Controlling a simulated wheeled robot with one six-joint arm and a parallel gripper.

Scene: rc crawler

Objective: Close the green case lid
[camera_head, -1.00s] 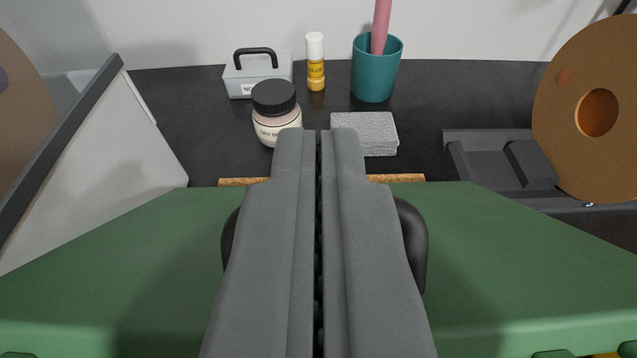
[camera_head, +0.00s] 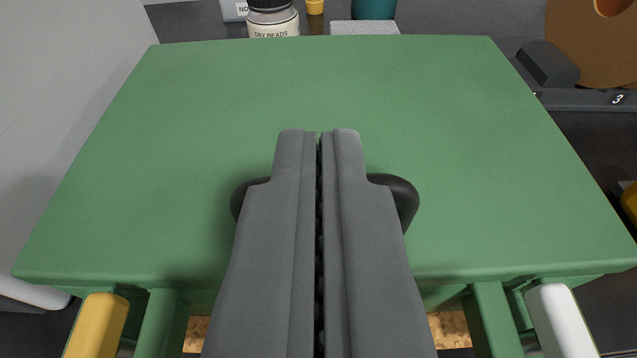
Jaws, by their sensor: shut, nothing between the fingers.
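The green case lid (camera_head: 450,110) is a broad flat green panel that fills the middle of the view. Its near edge runs across the lower part of the picture. Below that edge, green case parts (camera_head: 492,315) show with gaps between them. I cannot tell whether the lid touches the case. My gripper (camera_head: 319,135) is shut and empty, with its fingertips over the middle of the lid. I cannot tell whether they touch it. My gripper hides the middle of the near edge.
A yellow piece (camera_head: 97,325) and a white piece (camera_head: 562,320) stick out below the lid's near edge. A bead jar (camera_head: 273,22) and a grey block (camera_head: 364,28) stand beyond its far edge. A brown disc (camera_head: 592,55) is at the upper right.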

